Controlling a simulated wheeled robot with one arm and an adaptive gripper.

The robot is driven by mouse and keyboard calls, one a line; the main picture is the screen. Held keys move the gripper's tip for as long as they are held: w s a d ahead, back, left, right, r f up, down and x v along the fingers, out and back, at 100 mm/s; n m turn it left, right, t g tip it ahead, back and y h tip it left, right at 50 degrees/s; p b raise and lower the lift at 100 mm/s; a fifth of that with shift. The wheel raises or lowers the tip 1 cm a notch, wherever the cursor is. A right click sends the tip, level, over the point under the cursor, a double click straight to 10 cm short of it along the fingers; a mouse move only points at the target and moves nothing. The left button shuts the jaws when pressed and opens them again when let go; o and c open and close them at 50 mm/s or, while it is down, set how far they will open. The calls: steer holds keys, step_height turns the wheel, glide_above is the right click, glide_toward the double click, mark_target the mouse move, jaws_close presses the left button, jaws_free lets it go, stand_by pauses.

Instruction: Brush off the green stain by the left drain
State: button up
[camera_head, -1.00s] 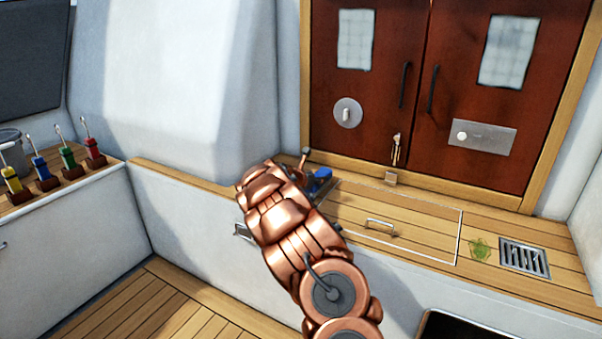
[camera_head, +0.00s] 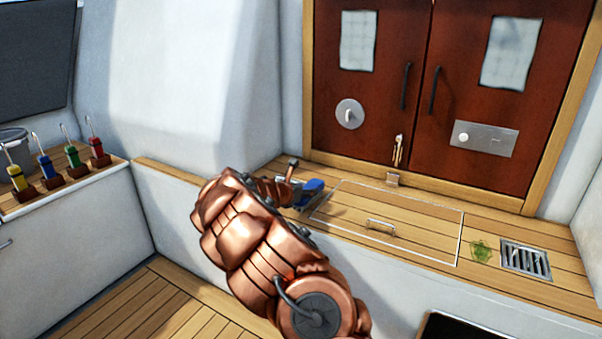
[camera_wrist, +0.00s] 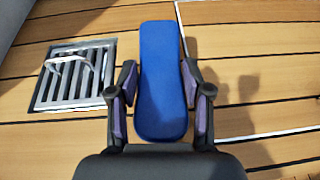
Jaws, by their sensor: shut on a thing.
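A green stain (camera_head: 481,251) lies on the wooden bench in the head view, just left of the metal drain (camera_head: 526,259) at the right end. My gripper (camera_wrist: 160,92) is shut on a long blue brush (camera_wrist: 162,60); its two fingers clasp its sides. The brush also shows in the head view (camera_head: 313,186), beyond my arm near the bench's left part. Its underside is hidden. In the wrist view another drain (camera_wrist: 76,78) lies left of the brush, with a pale loop-shaped thing on it. No green stain shows in that view.
A flush hatch (camera_head: 400,215) with a metal handle (camera_head: 381,226) lies between the brush and the right drain. Red-brown doors (camera_head: 380,100) stand behind the bench. Several coloured-handled tools (camera_head: 45,168) stand on the left ledge.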

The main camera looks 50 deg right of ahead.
steer(key=shift+s+a, duration=0.15)
steer(key=shift+a, duration=1.1)
steer(key=shift+a+r+p, duration=0.25)
steer(key=shift+p, duration=0.2)
step_height(320, 180, up, 8)
steer(key=p, duration=0.6)
steer(key=shift+s+f, duration=0.1)
steer(key=shift+f, duration=0.1)
